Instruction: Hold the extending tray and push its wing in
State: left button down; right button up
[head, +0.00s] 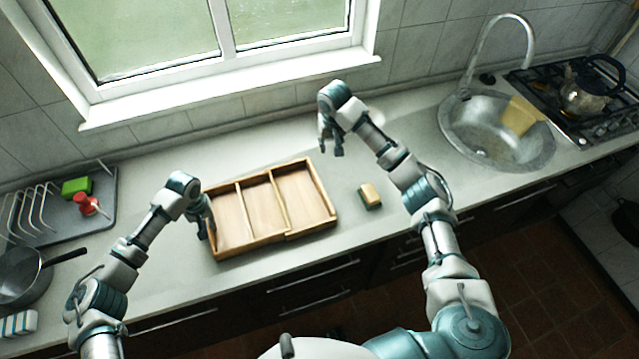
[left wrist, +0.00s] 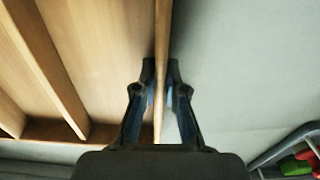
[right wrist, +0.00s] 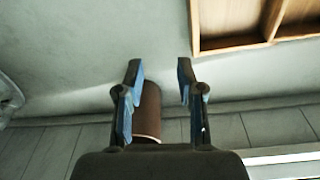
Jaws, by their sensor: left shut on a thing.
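The wooden extending tray (head: 250,247) lies on the counter in front of the window, with three compartments showing. Its wing (head: 325,188) is the right-hand section, sticking out at the right with a step in the front wall. My left gripper (head: 209,222) is shut on the tray's left wall; in the left wrist view the wall (left wrist: 162,60) runs between the two fingers (left wrist: 161,75). My right gripper (head: 331,148) is open and empty above the counter, behind the wing's back right corner. In the right wrist view its fingers (right wrist: 160,75) are apart, and the tray (right wrist: 235,42) shows at upper right.
A yellow and green sponge (head: 370,196) lies right of the tray. A brown cylinder (right wrist: 150,108) stands beyond my right fingers. A dish rack (head: 40,215) and pan (head: 25,275) are at left; sink (head: 490,135) and stove are at right. Counter between tray and sink is mostly clear.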

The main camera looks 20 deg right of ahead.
jog(key=n+g, duration=0.2)
send_over(320, 183)
jog(key=f, duration=0.1)
notch_tip(320, 183, down, 12)
jog(key=shift+r, duration=0.1)
grip_shut()
